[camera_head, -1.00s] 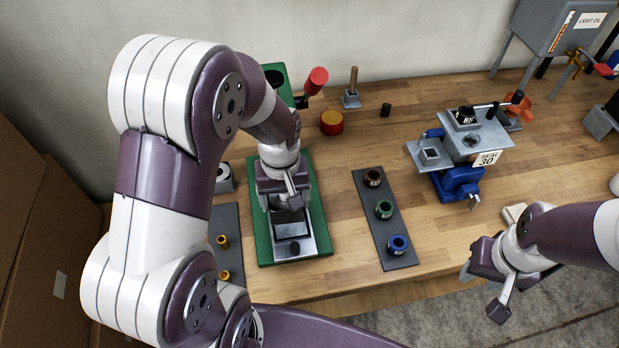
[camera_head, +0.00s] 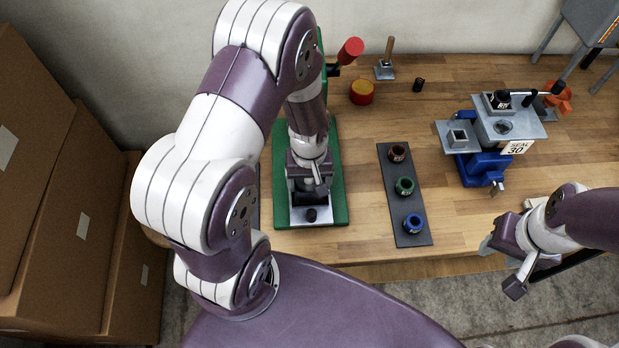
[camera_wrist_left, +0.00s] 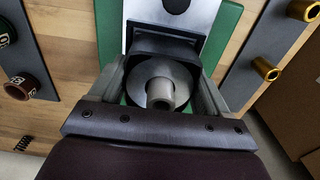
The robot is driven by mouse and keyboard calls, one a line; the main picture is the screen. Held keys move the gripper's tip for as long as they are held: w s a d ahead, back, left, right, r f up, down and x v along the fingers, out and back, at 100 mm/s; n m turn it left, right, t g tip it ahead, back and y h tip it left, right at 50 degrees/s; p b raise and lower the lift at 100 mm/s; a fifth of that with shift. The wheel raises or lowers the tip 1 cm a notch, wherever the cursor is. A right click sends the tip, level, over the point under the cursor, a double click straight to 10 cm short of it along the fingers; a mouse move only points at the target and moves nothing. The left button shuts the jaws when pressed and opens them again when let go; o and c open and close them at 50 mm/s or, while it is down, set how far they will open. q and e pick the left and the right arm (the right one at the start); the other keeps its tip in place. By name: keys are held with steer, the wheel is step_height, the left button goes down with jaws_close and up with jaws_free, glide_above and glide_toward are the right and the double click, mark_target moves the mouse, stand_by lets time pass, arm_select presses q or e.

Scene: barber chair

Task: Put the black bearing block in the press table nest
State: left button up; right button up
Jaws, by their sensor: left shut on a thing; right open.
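My left gripper (camera_head: 309,192) is over the silver table plate (camera_head: 327,216) of the green press (camera_head: 338,200). In the left wrist view, its fingers (camera_wrist_left: 160,66) are closed on the black bearing block (camera_wrist_left: 165,43), at the table plate (camera_wrist_left: 203,14). A grey disc with a stub (camera_wrist_left: 160,92) shows inside the block's dark outline; I cannot tell what it belongs to. The nest is hidden by the block and gripper, and I cannot tell whether the block touches it. My right gripper (camera_head: 501,268) is open and empty beyond the bench's front edge.
A dark strip with brown, green and blue collars (camera_head: 418,239) lies right of the press. A blue-based fixture (camera_head: 482,168) stands farther right. Behind are a red-and-yellow round part (camera_head: 362,93) and a wooden-handled tool (camera_head: 388,50). Brass parts (camera_wrist_left: 266,68) show in the wrist view.

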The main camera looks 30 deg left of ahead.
arm_select(q)
steer(key=shift+f, duration=0.1)
steer(key=o, duration=1.8)
step_height(320, 180, up, 12)
steer(key=shift+f+b, duration=0.1)
steer(key=shift+b, duration=0.45)
steer(key=shift+s+d+r+m, duration=0.25)
steer(key=shift+r+m, duration=0.1)
steer(key=shift+m, duration=0.15)
steer(key=s+m, duration=0.1)
steer(key=m, duration=0.1)
steer(key=s+d+m+t, duration=0.1)
steer(key=s+d+r+m, duration=0.1)
steer(key=s+m, duration=0.1)
steer(key=shift+m, duration=0.3)
steer(key=shift+w+f, duration=0.1)
